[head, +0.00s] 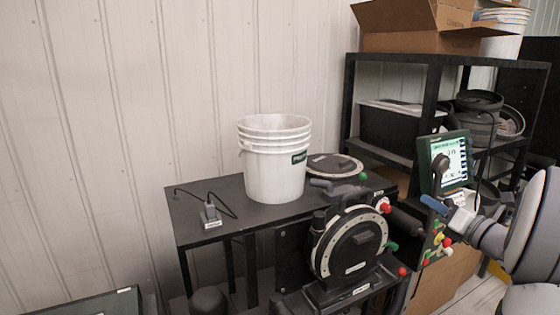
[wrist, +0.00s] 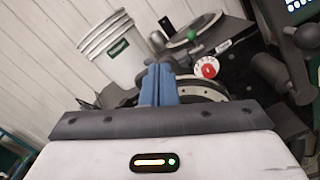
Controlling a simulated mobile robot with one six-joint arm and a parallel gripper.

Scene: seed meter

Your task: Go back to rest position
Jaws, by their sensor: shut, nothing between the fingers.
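My gripper (head: 432,203) is at the right of the head view, its blue fingertips just below a lit display screen. In the wrist view my gripper (wrist: 159,72) shows its two blue fingers pressed together with nothing between them. The seed meter (head: 350,246), a round black housing with a pale ring, stands at the table's front right, left of my gripper and apart from it. In the wrist view the seed meter (wrist: 205,84) is partly hidden behind the fingers.
A stack of white buckets (head: 274,175) stands on the black table (head: 205,190). A round black disc (head: 334,166) lies behind. The display screen (head: 448,160) and a black shelf (head: 400,58) with boxes stand near my arm. A red knob (wrist: 207,68) shows beyond my fingers.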

